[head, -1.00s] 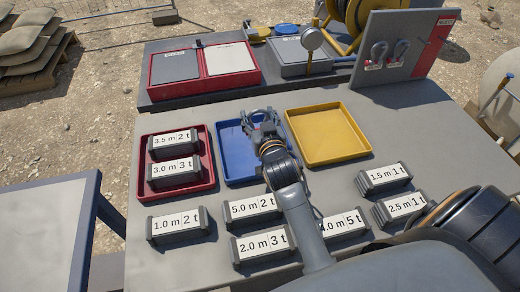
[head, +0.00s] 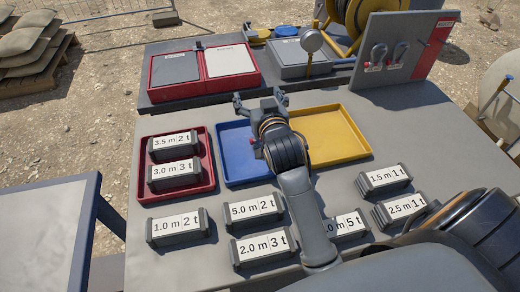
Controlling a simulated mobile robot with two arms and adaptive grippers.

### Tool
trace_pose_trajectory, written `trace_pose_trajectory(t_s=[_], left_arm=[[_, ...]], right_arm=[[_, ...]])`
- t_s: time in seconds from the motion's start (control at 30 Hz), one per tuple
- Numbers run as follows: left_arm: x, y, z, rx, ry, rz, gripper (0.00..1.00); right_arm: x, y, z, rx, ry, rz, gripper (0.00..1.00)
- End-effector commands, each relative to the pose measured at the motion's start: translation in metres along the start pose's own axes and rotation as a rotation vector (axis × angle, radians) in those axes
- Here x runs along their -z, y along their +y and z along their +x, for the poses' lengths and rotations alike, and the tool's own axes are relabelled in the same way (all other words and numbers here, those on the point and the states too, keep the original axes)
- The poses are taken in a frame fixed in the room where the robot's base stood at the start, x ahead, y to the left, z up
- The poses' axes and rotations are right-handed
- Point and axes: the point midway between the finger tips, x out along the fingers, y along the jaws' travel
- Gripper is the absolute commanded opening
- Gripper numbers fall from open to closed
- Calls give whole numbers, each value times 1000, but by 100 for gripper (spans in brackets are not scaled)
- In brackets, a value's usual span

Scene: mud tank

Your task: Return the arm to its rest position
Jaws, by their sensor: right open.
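My right gripper (head: 260,101) is open and empty in the head view. It is raised over the back edge of the blue tray (head: 235,160) and the yellow tray (head: 335,135), with its fingers spread apart. My right arm comes in from the lower right and covers part of both trays. My left gripper is not in view.
The red tray (head: 145,188) holds two labelled blocks, "3.5 m 2 t" (head: 174,144) and "3.0 m 3 t" (head: 175,172). Several more blocks stand on the grey table; my arm partly covers one (head: 348,225). Behind stand a red case (head: 205,66) and an upright panel (head: 400,50).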

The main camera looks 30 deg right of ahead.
Motion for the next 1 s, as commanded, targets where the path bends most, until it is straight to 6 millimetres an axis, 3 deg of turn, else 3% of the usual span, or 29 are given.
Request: trace_pose_trajectory(t_s=[0.2, 0.67, 0.77, 1.0], left_arm=[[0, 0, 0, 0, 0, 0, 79], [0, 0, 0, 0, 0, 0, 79], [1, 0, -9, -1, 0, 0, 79], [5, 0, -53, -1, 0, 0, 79]], right_arm=[[23, 0, -3, -1, 1, 0, 86], [25, 0, -4, 0, -1, -1, 86], [33, 0, -5, -1, 0, 0, 86], [78, 0, -12, -1, 0, 0, 86]])
